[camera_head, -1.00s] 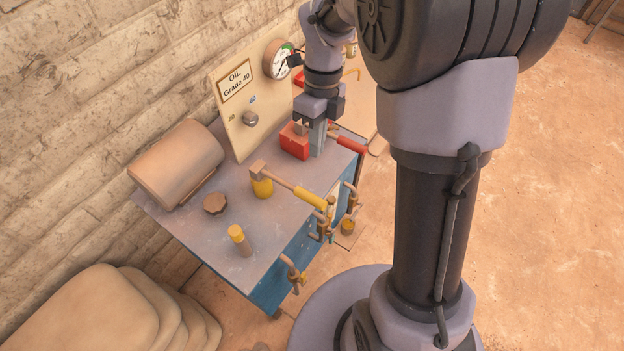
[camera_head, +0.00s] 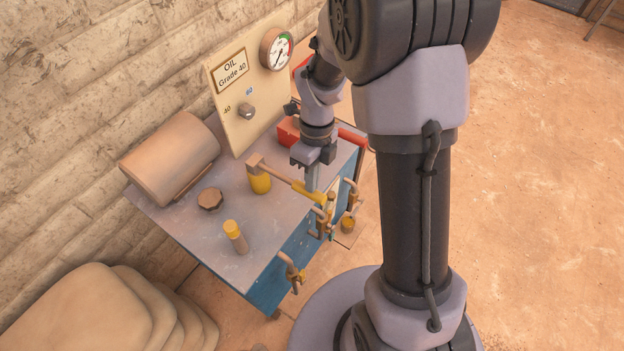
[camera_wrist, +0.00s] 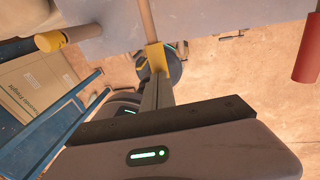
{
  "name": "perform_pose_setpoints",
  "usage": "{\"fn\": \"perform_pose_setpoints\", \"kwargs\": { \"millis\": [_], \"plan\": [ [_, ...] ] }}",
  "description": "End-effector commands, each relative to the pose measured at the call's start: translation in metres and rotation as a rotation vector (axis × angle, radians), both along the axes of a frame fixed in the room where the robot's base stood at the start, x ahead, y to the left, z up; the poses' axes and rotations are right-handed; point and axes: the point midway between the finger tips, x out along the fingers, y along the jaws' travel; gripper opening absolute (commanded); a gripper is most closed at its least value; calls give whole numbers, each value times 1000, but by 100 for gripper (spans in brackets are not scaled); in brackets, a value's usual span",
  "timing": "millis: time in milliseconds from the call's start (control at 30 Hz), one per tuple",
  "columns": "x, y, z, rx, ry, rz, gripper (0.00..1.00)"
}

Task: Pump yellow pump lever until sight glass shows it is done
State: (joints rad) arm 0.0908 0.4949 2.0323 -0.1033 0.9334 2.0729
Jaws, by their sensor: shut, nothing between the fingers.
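The yellow pump lever has a yellow base (camera_head: 260,183) on the bench top, and its arm ends in a yellow handle (camera_head: 306,189) near the front edge. The lever arm lies roughly level. My gripper (camera_head: 312,184) points down at the handle, its fingers together and empty. In the wrist view, the fingertips (camera_wrist: 154,82) overlap the yellow handle (camera_wrist: 157,58); I cannot tell whether they touch it. The sight glass is not clear; the fittings on the bench's blue front are small and partly hidden.
A red block (camera_head: 288,131) and a red handle (camera_head: 353,137) are behind my gripper. A yellow-capped post (camera_head: 234,236) and brown knob (camera_head: 210,199) are left. Pipes line the front edge.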

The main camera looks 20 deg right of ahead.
Motion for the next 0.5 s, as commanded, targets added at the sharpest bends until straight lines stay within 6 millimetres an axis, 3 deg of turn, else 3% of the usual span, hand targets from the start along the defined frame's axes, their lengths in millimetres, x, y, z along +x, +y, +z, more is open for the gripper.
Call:
{"fn": "perform_pose_setpoints", "kwargs": {
  "millis": [233, 500],
  "plan": [
    [-1, -1, -9, 16, -19, -3, 0],
    [-8, -6, -61, 135, -187, -4, 0]
  ]
}}
